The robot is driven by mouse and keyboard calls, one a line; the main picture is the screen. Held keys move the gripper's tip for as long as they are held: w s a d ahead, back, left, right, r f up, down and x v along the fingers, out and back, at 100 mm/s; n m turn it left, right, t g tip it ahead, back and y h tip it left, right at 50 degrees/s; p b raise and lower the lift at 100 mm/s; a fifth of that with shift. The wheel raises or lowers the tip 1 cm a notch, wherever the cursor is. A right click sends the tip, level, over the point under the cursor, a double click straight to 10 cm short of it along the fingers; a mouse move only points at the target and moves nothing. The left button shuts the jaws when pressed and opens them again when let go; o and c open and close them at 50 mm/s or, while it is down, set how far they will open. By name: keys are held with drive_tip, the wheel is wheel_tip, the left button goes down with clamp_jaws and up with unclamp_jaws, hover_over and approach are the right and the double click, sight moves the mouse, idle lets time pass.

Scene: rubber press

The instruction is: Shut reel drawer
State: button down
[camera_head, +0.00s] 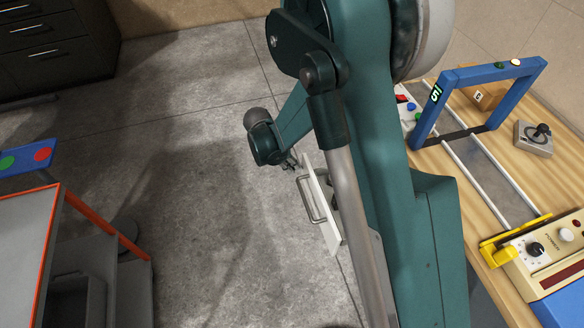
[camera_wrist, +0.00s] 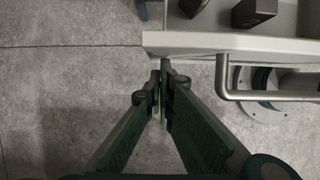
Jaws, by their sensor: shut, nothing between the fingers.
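The reel drawer shows as a pale front panel (camera_head: 331,236) with a grey bar handle (camera_head: 306,200), low over the floor and partly hidden behind my arm. In the wrist view the drawer's front edge (camera_wrist: 230,43) and its handle (camera_wrist: 222,75) are at the upper right. The drawer stands open, with its inside visible from above. Two dark blocks (camera_wrist: 255,12) lie in it. My gripper (camera_wrist: 162,72) is shut and empty, its tips close to the left part of the drawer front, left of the handle. I cannot tell whether they touch it. In the head view it (camera_head: 294,162) is small and partly hidden.
A wooden bench (camera_head: 500,175) with a blue frame (camera_head: 480,75), rails and a control box (camera_head: 545,250) is at the right. A grey table with an orange edge (camera_head: 105,222) is at the lower left. A dark cabinet (camera_head: 55,45) stands upper left. The floor between is clear.

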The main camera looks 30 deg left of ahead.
drive_tip(key=w+d+b, duration=0.1)
drive_tip(key=w+d, duration=1.6)
drive_tip(key=shift+w+d+b, duration=0.25)
drive_tip(key=shift+b, duration=0.1)
drive_tip(key=s+a+r+p, duration=0.1)
drive_tip(key=s+a+r, duration=0.4)
drive_tip(key=r, duration=0.4)
drive_tip(key=shift+s+a+r+p, duration=0.15)
drive_tip(key=shift+s+a+p, duration=0.1)
drive_tip(key=shift+p, duration=0.1)
idle(0.4)
